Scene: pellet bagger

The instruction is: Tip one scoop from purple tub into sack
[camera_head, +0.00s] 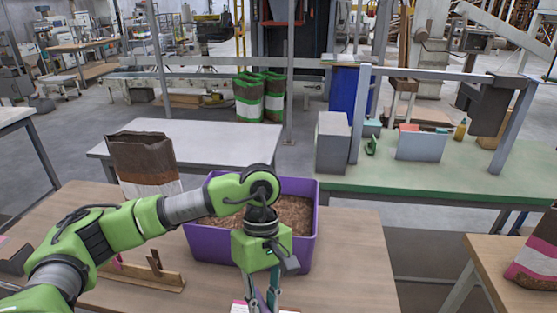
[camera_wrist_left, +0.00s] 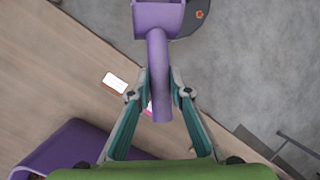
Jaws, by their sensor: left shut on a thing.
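The purple tub (camera_head: 304,258) stands on the wooden table and holds brown pellets. Its edge also shows at the lower left of the left wrist view (camera_wrist_left: 62,150). My left gripper (camera_wrist_left: 160,88) is shut on the handle of a purple scoop (camera_wrist_left: 159,55); the scoop's bowl is cut off by the top edge, and I cannot tell what is in it. In the head view my left gripper (camera_head: 264,302) points down at the near side of the tub, its tips at the bottom edge. An open brown and white sack (camera_head: 143,160) stands upright left of the tub. My right gripper is out of view.
A wooden holder (camera_head: 150,274) lies left of the tub on the table. A white and pink item is partly hidden under my left gripper. A sack with a pink band (camera_head: 532,262) sits on the right table. The table right of the tub is clear.

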